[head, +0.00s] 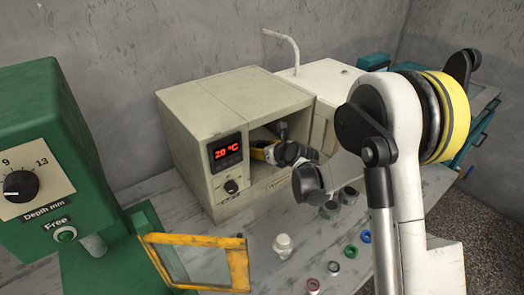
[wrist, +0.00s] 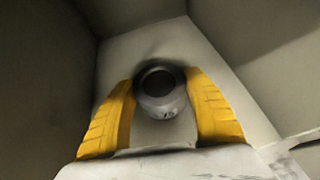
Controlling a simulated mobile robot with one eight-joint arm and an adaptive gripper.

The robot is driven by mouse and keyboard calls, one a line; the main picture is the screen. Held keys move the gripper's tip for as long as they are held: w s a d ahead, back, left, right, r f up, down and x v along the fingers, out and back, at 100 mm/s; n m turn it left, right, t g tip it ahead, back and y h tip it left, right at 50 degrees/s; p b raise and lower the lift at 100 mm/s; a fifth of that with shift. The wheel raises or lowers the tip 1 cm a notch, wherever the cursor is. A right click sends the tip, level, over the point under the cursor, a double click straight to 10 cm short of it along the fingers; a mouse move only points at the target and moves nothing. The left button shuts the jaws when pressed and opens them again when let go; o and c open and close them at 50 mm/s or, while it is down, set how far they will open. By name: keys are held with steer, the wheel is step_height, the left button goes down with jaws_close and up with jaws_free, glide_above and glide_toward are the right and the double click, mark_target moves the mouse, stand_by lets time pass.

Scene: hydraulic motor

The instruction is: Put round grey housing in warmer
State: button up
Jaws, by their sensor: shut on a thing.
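The warmer (head: 190,140) is a beige box on the bench with a red display reading about 20 °C. Whether the housing touches the chamber floor I cannot tell.
A green machine (head: 40,130) with a depth dial stands at the left. A white part (head: 283,245), several small coloured rings and grey parts (head: 348,195) lie on the bench in front of the warmer. A white container (head: 325,80) stands behind it.

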steer(key=shift+f, duration=0.1)
steer(key=o, duration=1.4)
steer(key=shift+r, duration=0.35)
steer(key=s+d+r+n+g+h+p, duration=0.1)
steer(key=s+d+r+n, duration=0.2)
steer(key=s+r+n, duration=0.35)
steer(key=s+d+r+n+p, duration=0.1)
steer(key=s+d+r+n, duration=0.25)
steer(key=s, duration=0.55)
steer(key=s+d+r+n+g+h+p, duration=0.1)
steer(key=s+d+r+n, duration=0.1)
steer(key=s+r+n, duration=0.4)
steer(key=s+d+n+g+h, duration=0.1)
steer(key=s+d+n, duration=0.2)
steer(key=s+n, duration=0.4)
steer(key=s+d+f+n+g+h, duration=0.1)
steer(key=s+d+n+h, duration=0.1)
steer(key=s+n, duration=0.5)
steer(key=s+d, duration=0.1)
steer(key=s, duration=0.3)
steer(key=shift+s+d+f+n, duration=0.25)
steer(key=shift+s+n, duration=0.1)
steer(key=shift+n, duration=0.05)
